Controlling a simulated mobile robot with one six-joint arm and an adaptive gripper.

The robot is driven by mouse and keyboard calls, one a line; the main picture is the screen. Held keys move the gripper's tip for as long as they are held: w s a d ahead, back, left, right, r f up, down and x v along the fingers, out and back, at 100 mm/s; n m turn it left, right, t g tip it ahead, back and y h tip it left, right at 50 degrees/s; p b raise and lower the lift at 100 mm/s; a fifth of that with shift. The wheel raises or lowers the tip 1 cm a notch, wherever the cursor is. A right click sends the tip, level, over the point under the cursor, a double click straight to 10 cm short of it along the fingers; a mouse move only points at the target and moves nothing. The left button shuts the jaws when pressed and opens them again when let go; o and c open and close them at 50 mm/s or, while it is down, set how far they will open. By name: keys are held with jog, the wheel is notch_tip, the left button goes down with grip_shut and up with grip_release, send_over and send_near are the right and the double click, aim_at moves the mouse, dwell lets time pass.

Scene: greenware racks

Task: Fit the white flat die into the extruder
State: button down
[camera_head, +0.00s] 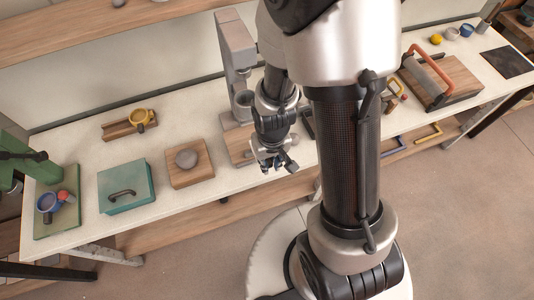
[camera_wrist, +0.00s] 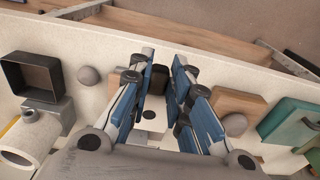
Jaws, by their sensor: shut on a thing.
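My gripper (camera_head: 272,163) is low over the front part of the bench, beside the grey upright machine, which looks like the extruder (camera_head: 236,52). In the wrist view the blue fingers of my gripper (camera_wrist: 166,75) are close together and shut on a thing. A white piece with a dark round spot (camera_wrist: 151,126) shows between the fingers and looks like the white flat die. The fingers hide part of it. A dark brown piece (camera_wrist: 157,86) shows just beyond it. In the head view the die cannot be made out, and my arm hides part of the machine.
A wooden board with a grey ball (camera_head: 187,160) and a teal box (camera_head: 126,187) stand left of the machine. A roller on a board (camera_head: 450,82) is at the right. In the wrist view a dark open box (camera_wrist: 34,78) and a white cylinder (camera_wrist: 32,138) are at the left.

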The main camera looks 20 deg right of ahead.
jog(key=shift+s, duration=0.3)
jog(key=shift+w, duration=3.05)
jog(key=shift+w, duration=0.25)
jog(key=shift+w, duration=0.35)
jog(key=shift+w, duration=0.1)
jog(key=shift+w, duration=0.45)
jog(key=shift+w, duration=0.85)
jog(key=shift+w, duration=0.4)
jog(key=shift+w, duration=0.1)
